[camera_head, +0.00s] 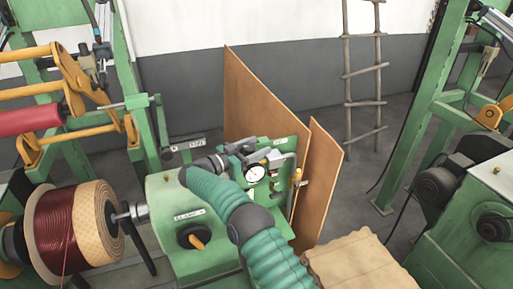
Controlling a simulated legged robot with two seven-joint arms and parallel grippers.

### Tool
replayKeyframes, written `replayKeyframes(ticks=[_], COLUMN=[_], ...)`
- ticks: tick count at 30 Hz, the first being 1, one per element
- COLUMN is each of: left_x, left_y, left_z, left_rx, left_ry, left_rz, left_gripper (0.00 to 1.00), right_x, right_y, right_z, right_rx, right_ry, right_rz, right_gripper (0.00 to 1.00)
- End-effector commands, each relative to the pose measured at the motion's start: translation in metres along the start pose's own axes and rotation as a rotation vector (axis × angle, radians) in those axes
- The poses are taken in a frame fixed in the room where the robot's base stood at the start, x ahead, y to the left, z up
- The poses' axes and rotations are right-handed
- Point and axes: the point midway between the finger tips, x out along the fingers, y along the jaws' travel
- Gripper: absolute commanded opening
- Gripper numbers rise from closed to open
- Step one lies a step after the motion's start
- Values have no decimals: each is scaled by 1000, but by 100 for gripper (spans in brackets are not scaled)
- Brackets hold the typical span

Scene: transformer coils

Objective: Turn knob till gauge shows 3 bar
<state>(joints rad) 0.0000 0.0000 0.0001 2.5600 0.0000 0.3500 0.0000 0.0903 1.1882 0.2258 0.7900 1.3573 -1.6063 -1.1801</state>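The round white-faced gauge (254,173) with a dark rim sits on the green panel (290,150) of the machine. Its needle is too small to read. My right arm comes up from the bottom and bends at the machine. My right gripper (236,149) is dark and small, just up and left of the gauge, at the panel's fittings. Its fingers are too small to tell whether they are open or shut. The knob cannot be told apart there; the gripper may hide it. My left gripper is out of view.
A green housing (160,200) with a black and yellow rotary switch (195,238) stands left of my arm. A copper-wire coil (70,230) is at the left. Brown boards (262,100) stand behind the panel. A wooden ladder (362,75) leans on the wall.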

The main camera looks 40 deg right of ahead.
Motion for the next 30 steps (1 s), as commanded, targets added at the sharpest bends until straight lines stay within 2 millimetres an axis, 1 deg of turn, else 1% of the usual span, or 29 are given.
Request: replayKeyframes(ticks=[7,11,14,18,21,24,27,30], left_x=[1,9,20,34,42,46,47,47], left_y=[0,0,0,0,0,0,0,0], left_z=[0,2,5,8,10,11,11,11], left_rx=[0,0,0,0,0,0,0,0], left_ry=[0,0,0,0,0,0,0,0], left_rz=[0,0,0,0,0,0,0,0], left_gripper=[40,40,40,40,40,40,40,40], right_x=[-1,-16,-41,-83,-113,-139,-157,-167], right_y=[1,0,-1,-2,-3,-3,-4,-3], right_z=[1,4,6,7,7,6,3,3], right_rx=[0,2,1,1,2,1,1,-1], right_ry=[-1,-2,-2,-1,-2,-2,0,0], right_rz=[1,-2,-3,-3,-4,-3,-2,0], right_gripper=[61,61,61,61,61,61,61,61])
